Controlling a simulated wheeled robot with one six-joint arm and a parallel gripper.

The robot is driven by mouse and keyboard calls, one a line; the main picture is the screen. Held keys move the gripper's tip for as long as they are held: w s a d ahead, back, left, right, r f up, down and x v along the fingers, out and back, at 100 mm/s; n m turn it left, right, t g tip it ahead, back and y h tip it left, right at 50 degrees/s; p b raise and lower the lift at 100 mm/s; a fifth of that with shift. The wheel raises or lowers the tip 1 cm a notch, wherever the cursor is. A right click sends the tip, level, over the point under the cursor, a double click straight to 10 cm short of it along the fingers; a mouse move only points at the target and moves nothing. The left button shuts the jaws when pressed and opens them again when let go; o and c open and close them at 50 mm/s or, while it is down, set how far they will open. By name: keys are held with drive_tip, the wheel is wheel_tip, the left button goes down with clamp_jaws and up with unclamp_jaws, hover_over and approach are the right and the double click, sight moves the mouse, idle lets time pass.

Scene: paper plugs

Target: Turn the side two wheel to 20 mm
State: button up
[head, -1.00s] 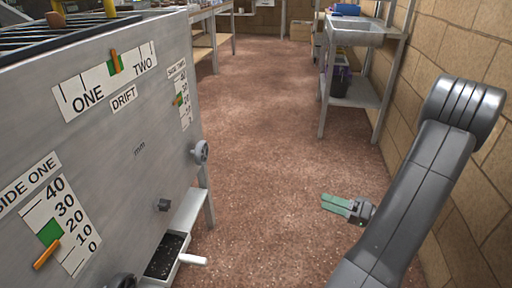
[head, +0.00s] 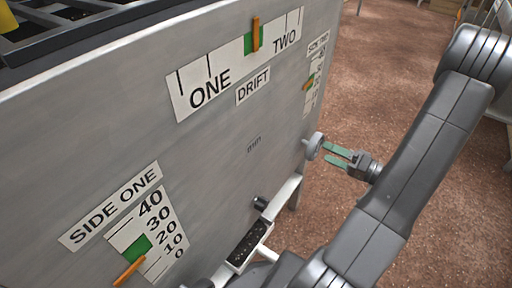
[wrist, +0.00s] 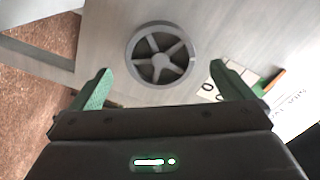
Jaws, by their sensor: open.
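The side two wheel (head: 314,146) is a grey spoked handwheel near the right end of the machine's metal front panel. In the wrist view the wheel (wrist: 160,62) faces me, between the fingers in the picture. My gripper (head: 327,154) has two green fingers, spread open and pointing at the wheel. Its fingertips (wrist: 160,68) appear close to the rim; I cannot tell whether they touch. The side two scale (head: 312,95) is above the wheel, with an orange pointer (head: 308,86) by a green band.
The side one scale (head: 148,235) has its own orange pointer (head: 129,272) at lower left. A drift scale (head: 215,75) is at the top of the panel. A dark tray (head: 247,244) and a small knob (head: 260,202) sit low. Open floor (head: 375,80) lies right of the machine.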

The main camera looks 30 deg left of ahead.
sight(318, 148)
drive_tip(key=shift+d, duration=0.1)
drive_tip(key=n+b, duration=0.1)
drive_tip(key=b, duration=0.1)
drive_tip(key=shift+f+b, duration=0.35)
drive_tip(key=shift+b, duration=0.05)
drive_tip(key=n+b, duration=0.2)
drive_tip(key=b, duration=0.2)
drive_tip(key=shift+n+b, duration=0.85)
drive_tip(key=shift+n, duration=0.15)
drive_tip(key=shift+r+n, duration=0.35)
drive_tip(key=shift+n, duration=0.25)
drive_tip(key=n, duration=0.5)
drive_tip(key=shift+n+p, duration=0.3)
drive_tip(key=shift+n, duration=0.1)
drive_tip(key=shift+a, duration=0.2)
drive_tip(key=shift+a, duration=1.85)
